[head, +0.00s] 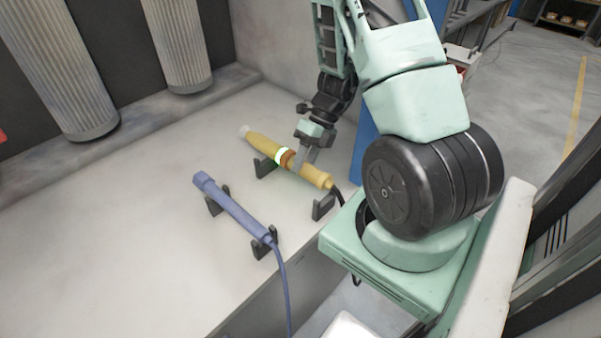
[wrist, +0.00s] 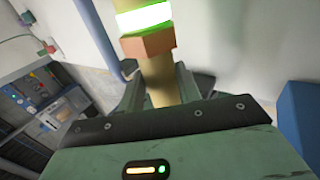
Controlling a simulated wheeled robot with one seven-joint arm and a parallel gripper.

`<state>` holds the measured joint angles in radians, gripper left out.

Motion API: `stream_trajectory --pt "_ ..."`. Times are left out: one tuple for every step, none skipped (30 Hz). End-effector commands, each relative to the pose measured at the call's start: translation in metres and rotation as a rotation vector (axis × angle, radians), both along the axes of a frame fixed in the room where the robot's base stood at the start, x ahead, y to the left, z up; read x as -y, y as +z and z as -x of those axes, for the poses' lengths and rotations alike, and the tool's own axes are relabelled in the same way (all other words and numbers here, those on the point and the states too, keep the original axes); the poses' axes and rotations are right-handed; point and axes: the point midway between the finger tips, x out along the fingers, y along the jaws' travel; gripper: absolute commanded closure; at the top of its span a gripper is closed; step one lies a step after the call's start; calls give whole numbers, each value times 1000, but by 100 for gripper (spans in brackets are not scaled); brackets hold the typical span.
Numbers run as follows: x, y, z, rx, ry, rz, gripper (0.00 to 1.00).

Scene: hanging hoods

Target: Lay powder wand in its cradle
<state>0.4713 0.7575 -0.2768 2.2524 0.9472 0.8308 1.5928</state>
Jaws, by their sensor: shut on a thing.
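The powder wand is yellow, with a glowing green ring and an orange collar (head: 318,179). My gripper (head: 301,160) is shut on it just behind the collar. The wand lies across a dark two-bracket cradle, with one bracket (head: 265,167) near its pale-tip end and the other (head: 323,208) near its cable end. The cable end appears a little above its bracket; I cannot tell whether the wand touches either one. In the wrist view the wand (wrist: 160,82) runs up from between my fingers (wrist: 158,94).
A blue wand (head: 236,211) with a trailing cable rests in a similar cradle to the left. Ribbed grey cylinders (head: 60,70) hang at the upper left. A blue upright panel (head: 364,150) stands behind my arm. A control panel (wrist: 45,105) shows at left in the wrist view.

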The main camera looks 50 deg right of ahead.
Motion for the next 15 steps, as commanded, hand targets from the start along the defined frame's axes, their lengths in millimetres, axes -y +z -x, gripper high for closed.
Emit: stream_trajectory --pt "0 -3 0 0 -1 -1 97" --pt "0 -5 -1 1 -2 -1 97" --pt "0 -8 -1 0 -1 0 97" --pt "0 -12 0 -1 -1 -1 97" --pt "0 -15 0 0 0 -1 97" --pt "0 -21 0 0 -1 -2 97" --pt "0 -26 0 -2 -1 -2 97" --pt "0 -30 0 -1 0 -2 97" --pt "0 -34 0 -2 -1 -1 97" --pt "0 -35 0 -1 -2 -1 97" --pt "0 -37 0 -1 -2 -2 97" --pt "0 -39 0 0 0 -2 97" --pt "0 -41 -1 1 0 -1 97" --pt "0 -42 -1 1 0 -1 97" --pt "0 -43 -1 1 0 0 97"
